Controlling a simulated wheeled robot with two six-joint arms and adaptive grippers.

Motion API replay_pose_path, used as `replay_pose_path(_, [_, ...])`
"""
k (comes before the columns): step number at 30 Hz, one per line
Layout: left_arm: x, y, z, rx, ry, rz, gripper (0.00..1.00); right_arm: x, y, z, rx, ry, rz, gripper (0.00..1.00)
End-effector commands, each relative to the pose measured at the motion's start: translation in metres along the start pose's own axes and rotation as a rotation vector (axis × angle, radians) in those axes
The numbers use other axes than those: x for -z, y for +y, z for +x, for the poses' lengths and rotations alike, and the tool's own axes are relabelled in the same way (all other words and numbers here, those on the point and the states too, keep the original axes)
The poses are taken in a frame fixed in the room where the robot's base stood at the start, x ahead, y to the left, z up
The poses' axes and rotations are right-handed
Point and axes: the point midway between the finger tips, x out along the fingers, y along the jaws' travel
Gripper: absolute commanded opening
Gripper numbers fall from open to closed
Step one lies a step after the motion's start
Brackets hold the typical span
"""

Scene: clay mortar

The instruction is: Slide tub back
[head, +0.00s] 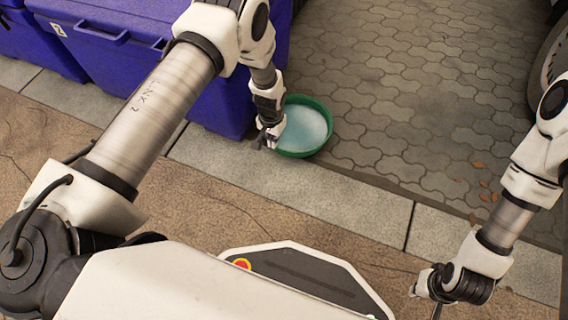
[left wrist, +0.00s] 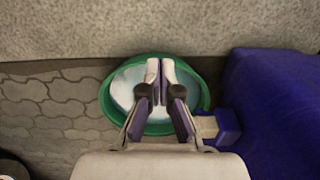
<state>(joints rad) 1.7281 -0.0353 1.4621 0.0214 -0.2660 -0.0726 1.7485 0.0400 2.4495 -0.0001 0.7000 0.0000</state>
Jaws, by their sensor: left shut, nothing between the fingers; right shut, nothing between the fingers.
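A round green tub (head: 327,142) with pale bluish-white contents stands on the paving beside the blue bins, close to the kerb. It also shows in the left wrist view (left wrist: 104,104), partly covered by my gripper. My left gripper (head: 266,142) is shut and empty at the tub's near left side in the head view. In the left wrist view its fingers (left wrist: 160,68) overlap the tub; whether they touch it I cannot tell. My right gripper (head: 437,305) is shut and empty, low at the right, far from the tub.
Large blue bins (head: 125,45) stand left of and behind the tub. A grey stone kerb (head: 300,195) runs along its near side. A wheel (head: 551,65) is at the right edge. Patterned paving (head: 420,90) behind and right of the tub is clear except for a few leaves (head: 484,184).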

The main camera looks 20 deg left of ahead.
Motion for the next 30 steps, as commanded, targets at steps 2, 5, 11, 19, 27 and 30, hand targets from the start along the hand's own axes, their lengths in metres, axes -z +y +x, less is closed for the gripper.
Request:
replay_pose_path(2, [0.001, 0.0, 0.011, 0.0, 0.001, 0.0, 0.0, 0.001, 0.0, 0.011, 0.0, 0.001, 0.0, 0.0])
replay_pose_path(5, [0.0, 0.0, 0.014, 0.0, 0.0, 0.0, 0.0, 0.001, 0.0, 0.011, 0.0, 0.002, 0.0, 0.0])
replay_pose_path(11, [-0.001, 0.0, 0.05, 0.0, -0.001, 0.0, 0.0, 0.002, 0.001, 0.032, 0.0, 0.004, 0.003, 0.0])
replay_pose_path(19, [-0.001, 0.0, 0.111, 0.0, -0.001, 0.0, 0.0, 0.004, 0.002, 0.068, -0.001, 0.009, 0.011, 0.0])
replay_pose_path(27, [0.036, 0.0, 0.111, 0.0, 0.002, 0.0, 0.0, 0.009, 0.002, 0.095, -0.003, 0.022, 0.009, 0.0])
replay_pose_path(30, [0.04, 0.0, 0.108, 0.0, 0.001, 0.0, 0.0, 0.01, 0.002, 0.096, -0.004, 0.026, 0.006, 0.0])
